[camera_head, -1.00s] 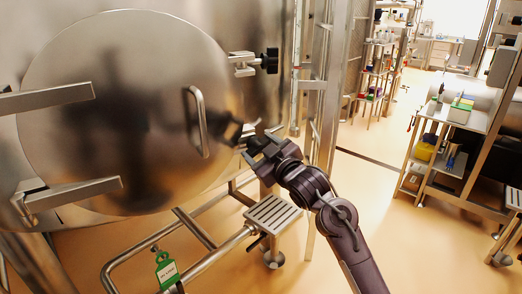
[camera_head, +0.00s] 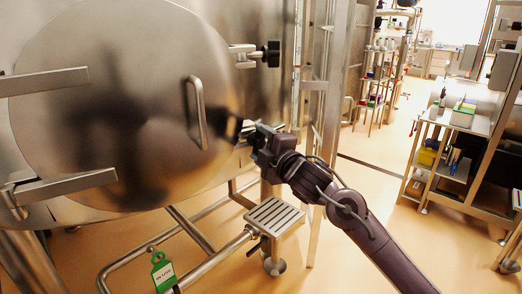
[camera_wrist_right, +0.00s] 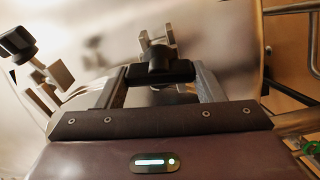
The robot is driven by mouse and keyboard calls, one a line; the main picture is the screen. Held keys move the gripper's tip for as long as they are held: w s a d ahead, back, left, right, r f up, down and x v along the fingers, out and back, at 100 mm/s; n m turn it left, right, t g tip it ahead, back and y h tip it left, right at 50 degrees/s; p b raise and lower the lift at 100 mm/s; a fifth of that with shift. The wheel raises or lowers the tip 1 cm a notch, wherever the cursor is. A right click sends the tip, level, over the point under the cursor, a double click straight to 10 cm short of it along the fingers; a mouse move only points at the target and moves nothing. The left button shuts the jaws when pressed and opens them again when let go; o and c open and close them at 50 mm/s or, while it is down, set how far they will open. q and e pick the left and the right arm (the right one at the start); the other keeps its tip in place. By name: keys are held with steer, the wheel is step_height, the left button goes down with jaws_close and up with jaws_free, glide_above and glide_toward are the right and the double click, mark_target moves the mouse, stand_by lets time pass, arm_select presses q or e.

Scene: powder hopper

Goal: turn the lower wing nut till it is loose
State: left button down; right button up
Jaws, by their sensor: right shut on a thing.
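My right gripper (camera_head: 258,138) is at the lower clamp on the right edge of the round steel hatch (camera_head: 120,140). In the right wrist view, the black lower wing nut (camera_wrist_right: 160,71) sits between the two fingers of the right gripper (camera_wrist_right: 160,80), which is shut on it. In the head view my gripper largely hides this nut. The upper wing nut (camera_head: 272,54), also black, sits on its steel clamp (camera_head: 243,56) higher on the hatch edge, apart from the gripper. My left gripper is not in view.
A curved handle (camera_head: 196,112) stands out from the hatch, left of my right gripper. Two flat steel hinge arms (camera_head: 65,187) are at left.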

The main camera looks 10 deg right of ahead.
steer(key=shift+f+n+b, duration=0.1)
steer(key=shift+n+b, duration=0.45)
steer(key=shift+n, duration=0.45)
steer(key=o, duration=1)
steer(key=b+v, duration=0.1)
steer(key=v, duration=0.6)
steer(key=shift+s+d, duration=0.1)
steer(key=shift+s, duration=0.3)
